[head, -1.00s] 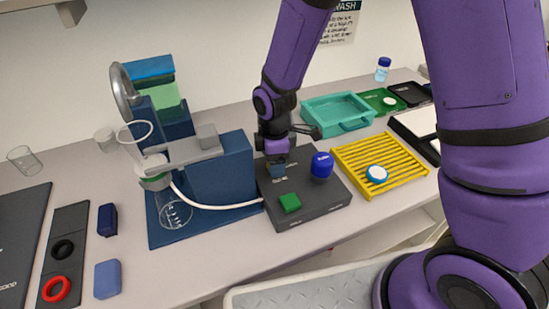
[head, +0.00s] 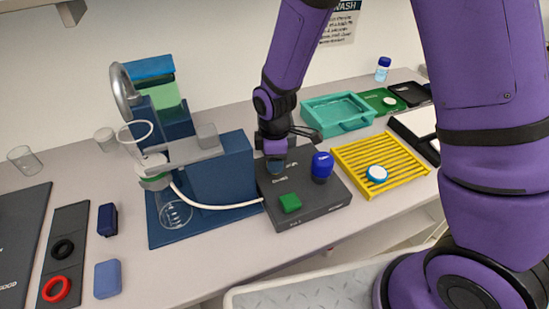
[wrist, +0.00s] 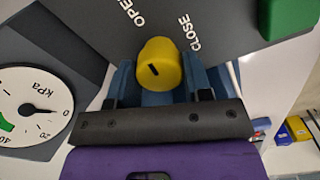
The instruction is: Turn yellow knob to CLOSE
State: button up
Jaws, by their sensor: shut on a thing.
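The yellow knob (wrist: 158,62) sits on the dark control box, between the printed words OPEN (wrist: 132,12) on the left and CLOSE (wrist: 189,32) on the right. A short black mark shows on its face, near the middle and slanted; I cannot tell which word it points to. My gripper (wrist: 159,78) is shut on the knob, with one blue finger on each side. In the head view, my gripper (head: 277,165) reaches down to the back left of the control box (head: 310,212) and hides the knob.
A green block (head: 290,203) and a blue round knob (head: 322,165) stand on the same box. A kPa gauge (wrist: 22,108) has its needle near 0. The blue rig (head: 220,172) with a white hose is close on the left; a yellow rack (head: 350,155) is on the right.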

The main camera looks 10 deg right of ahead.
jog(key=m, duration=1.2)
jog(key=shift+w+m, duration=0.1)
jog(key=shift+m, duration=2.1)
jog(key=o, duration=0.9)
notch_tip(320, 180, up, 11)
jog(key=shift+f, duration=0.1)
